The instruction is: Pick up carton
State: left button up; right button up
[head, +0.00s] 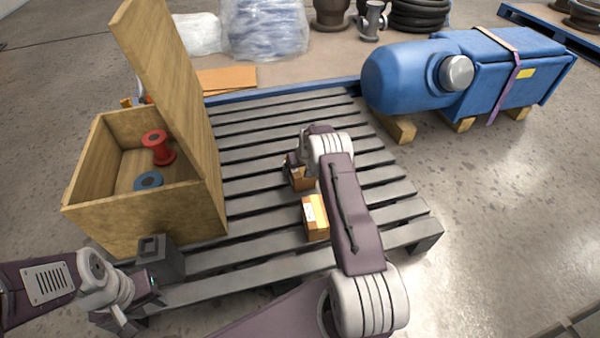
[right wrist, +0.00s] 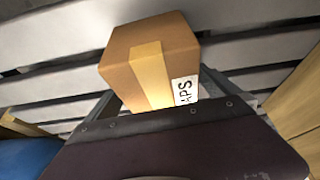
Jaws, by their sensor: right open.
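The nearer carton (head: 314,218) has pale tape and a white label and lies beside my right forearm. In the right wrist view, a taped carton (right wrist: 150,55) with a white label lies between the grey fingers of my open right gripper (right wrist: 162,100); whether they touch it I cannot tell. My left gripper (head: 160,258) is low at the left, in front of the wooden crate, its jaw opening unclear.
The open wooden crate (head: 125,220) holds a red part (head: 158,148) and a blue part (head: 148,181); its lid (head: 165,70) stands raised. The pallet (head: 260,130) has bare slats behind the cartons. A large blue machine (head: 470,75) rests on wood blocks at the back right.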

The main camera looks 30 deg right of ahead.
pick_arm(q)
jog(key=shift+f, duration=0.15)
pick_arm(e)
jog(key=shift+f, duration=0.2)
jog(key=c, duration=1.9)
jog(key=shift+r, duration=0.1)
jog(key=shift+c, duration=0.2)
